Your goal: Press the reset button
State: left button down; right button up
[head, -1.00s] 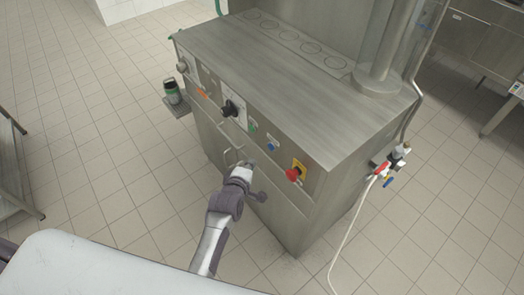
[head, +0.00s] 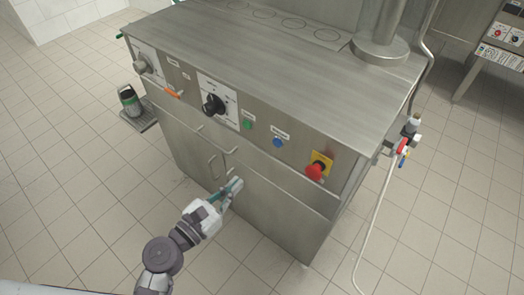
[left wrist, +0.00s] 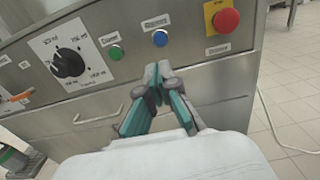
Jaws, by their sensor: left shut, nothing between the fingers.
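The steel machine's front panel carries a blue button (head: 278,142), a green button (head: 247,124) to its left and a red mushroom button (head: 314,172) on a yellow plate to its right. Small labels sit by them, too blurred to read surely. In the left wrist view, the blue button (left wrist: 160,38) is just above the fingertips, with the green button (left wrist: 115,52) to the left and the red button (left wrist: 226,20) to the right. My left gripper (head: 235,184) is shut and empty, in front of the cabinet below the panel, apart from the buttons. My right gripper is out of view.
A black dial (head: 213,105) and an orange handle (head: 172,92) are farther left on the panel. Door handles (head: 213,167) stand out near my left gripper. A green-and-black cup (head: 130,100) stands on a side shelf. A hose (head: 375,215) hangs at right.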

pick_arm(q)
jog(key=shift+d, duration=0.1)
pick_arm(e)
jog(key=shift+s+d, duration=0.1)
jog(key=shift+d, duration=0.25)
pick_arm(q)
jog(key=p, duration=0.2)
send_near(276, 144)
jog(key=x, duration=0.6)
jog(key=shift+r, duration=0.1)
jog(key=shift+w+d, duration=0.45)
jog(key=shift+w, duration=0.1)
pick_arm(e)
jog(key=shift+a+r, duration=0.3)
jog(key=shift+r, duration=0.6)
